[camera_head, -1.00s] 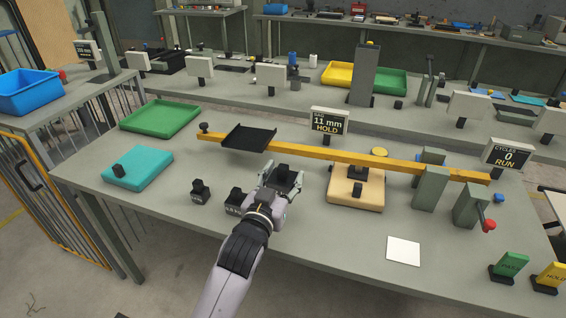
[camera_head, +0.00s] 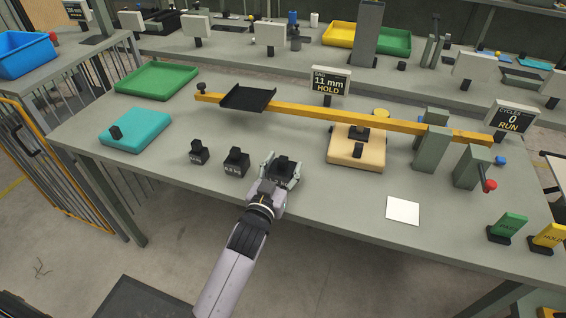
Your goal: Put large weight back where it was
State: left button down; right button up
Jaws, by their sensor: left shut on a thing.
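My left gripper (camera_head: 281,167) comes in from the lower middle and is shut on the large weight (camera_head: 285,165), a dark block with a knob on top. Its fingers hide part of the block. It is at the front of the workbench, right of the other two weights; I cannot tell whether its base touches the surface. The medium weight (camera_head: 236,163) and the small weight (camera_head: 199,153) stand upright in a row to its left. My right gripper is not in view.
A yellow beam (camera_head: 300,112) carries a black tray (camera_head: 248,97) behind the weights. A tan pad (camera_head: 356,155) lies right of the gripper, a teal pad (camera_head: 135,130) and green tray (camera_head: 157,79) at left. A white card (camera_head: 403,210) lies near the front edge.

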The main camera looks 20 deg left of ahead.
pick_arm(q)
jog(key=shift+r, duration=0.3)
jog(key=c, duration=1.2)
grip_release()
jog(key=shift+f, duration=0.35)
jog(key=o, duration=0.5)
jog(key=shift+r, duration=0.1)
jog(key=s, duration=1.2)
jog(key=shift+a+b, duration=0.2)
jog(key=shift+b, duration=0.1)
